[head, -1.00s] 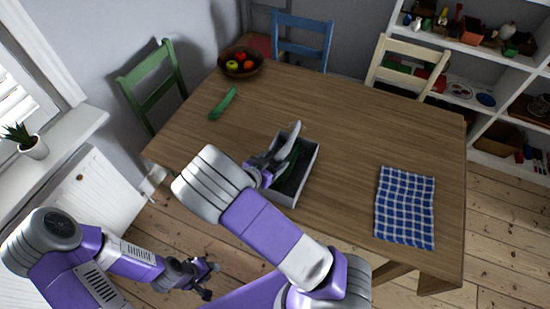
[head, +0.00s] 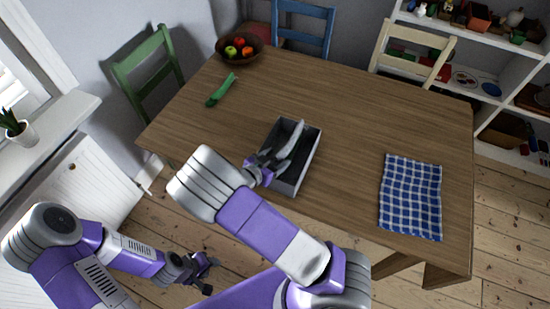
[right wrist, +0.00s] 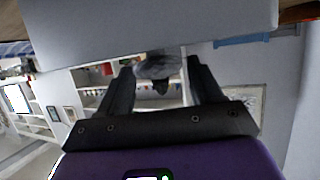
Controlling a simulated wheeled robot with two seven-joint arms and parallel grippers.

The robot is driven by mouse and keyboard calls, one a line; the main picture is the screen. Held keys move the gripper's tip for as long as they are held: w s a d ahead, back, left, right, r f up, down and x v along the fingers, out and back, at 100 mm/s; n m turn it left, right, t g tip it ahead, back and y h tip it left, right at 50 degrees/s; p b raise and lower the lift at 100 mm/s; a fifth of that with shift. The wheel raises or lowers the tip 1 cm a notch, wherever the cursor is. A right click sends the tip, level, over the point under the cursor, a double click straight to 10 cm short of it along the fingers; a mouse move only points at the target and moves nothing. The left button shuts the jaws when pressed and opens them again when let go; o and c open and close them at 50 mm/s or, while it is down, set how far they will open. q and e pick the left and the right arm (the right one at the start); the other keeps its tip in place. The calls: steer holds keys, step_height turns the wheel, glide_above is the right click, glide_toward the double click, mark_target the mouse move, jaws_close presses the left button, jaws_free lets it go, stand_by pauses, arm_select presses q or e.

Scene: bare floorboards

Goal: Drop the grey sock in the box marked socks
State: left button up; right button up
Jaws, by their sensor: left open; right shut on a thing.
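The grey sock (head: 293,138) is held by my right gripper (head: 270,163) and shows as a long, curved grey shape over the open box. In the right wrist view the grey sock (right wrist: 158,68) sits between my fingertips. The grey box (head: 309,158) stands on the table; its inside is dark and partly hidden by the sock and gripper. No marking on it is readable. I cannot tell whether the sock touches the box. My left gripper (head: 207,269) is open and empty, low over the floor to the left of the table.
The wooden table (head: 365,115) also bears a long green item (head: 221,90), a fruit bowl (head: 257,54) and a blue checked cloth (head: 411,200). Green (head: 150,66), blue (head: 302,12) and cream (head: 413,42) chairs stand around it.

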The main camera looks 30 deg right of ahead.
stand_by(0.4)
steer(key=o, duration=1.1)
steer(key=p+v, duration=0.1)
steer(key=v, duration=0.6)
steer(key=shift+a+r+p, duration=0.15)
steer(key=shift+a+p, duration=0.1)
steer(key=shift+p, duration=0.15)
steer(key=shift+s, duration=0.1)
